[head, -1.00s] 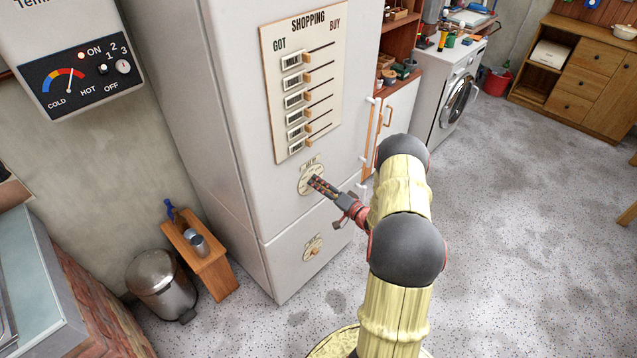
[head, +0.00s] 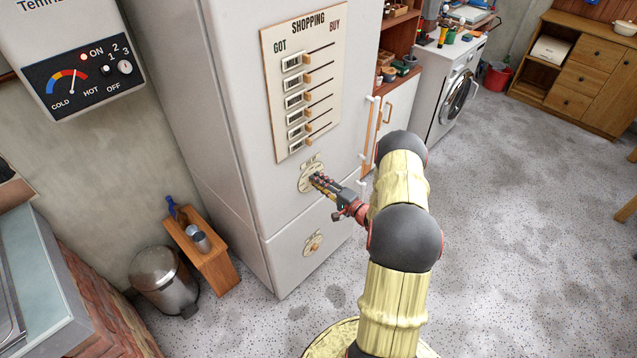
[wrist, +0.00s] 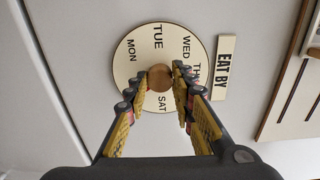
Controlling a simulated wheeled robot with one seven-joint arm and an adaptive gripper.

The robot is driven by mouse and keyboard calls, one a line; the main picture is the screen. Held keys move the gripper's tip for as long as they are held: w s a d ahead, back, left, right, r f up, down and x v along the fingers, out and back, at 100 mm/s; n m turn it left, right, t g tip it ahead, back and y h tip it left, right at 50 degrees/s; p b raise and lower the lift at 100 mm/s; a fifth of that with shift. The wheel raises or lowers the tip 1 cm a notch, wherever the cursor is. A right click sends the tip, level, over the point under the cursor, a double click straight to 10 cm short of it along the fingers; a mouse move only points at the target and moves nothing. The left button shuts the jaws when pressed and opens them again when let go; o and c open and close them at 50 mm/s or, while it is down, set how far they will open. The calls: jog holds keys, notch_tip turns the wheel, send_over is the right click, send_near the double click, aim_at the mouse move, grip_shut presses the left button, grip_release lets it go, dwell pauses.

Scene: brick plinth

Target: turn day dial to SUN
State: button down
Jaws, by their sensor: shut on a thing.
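The day dial (head: 306,184) is a round cream disc on the front of the fridge, partly hidden by my gripper in the head view. In the wrist view, the dial (wrist: 128,75) shows MON, TUE, WED, part of THU and SAT; SUN and FRI cannot be read, and fingers cover part of the disc. A round brown knob (wrist: 160,77) sits at its middle. My gripper (wrist: 157,82) has a finger on each side of the knob and is shut on it. It also shows at the dial in the head view (head: 319,181).
An "EAT BY" label (wrist: 226,67) is beside the dial.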

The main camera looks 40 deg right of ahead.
jog(key=shift+a+f, duration=0.1)
jog(key=c, duration=1.5)
grip_release()
jog(key=s+d, duration=0.1)
jog(key=s, duration=1.1)
jog(key=shift+r, duration=0.25)
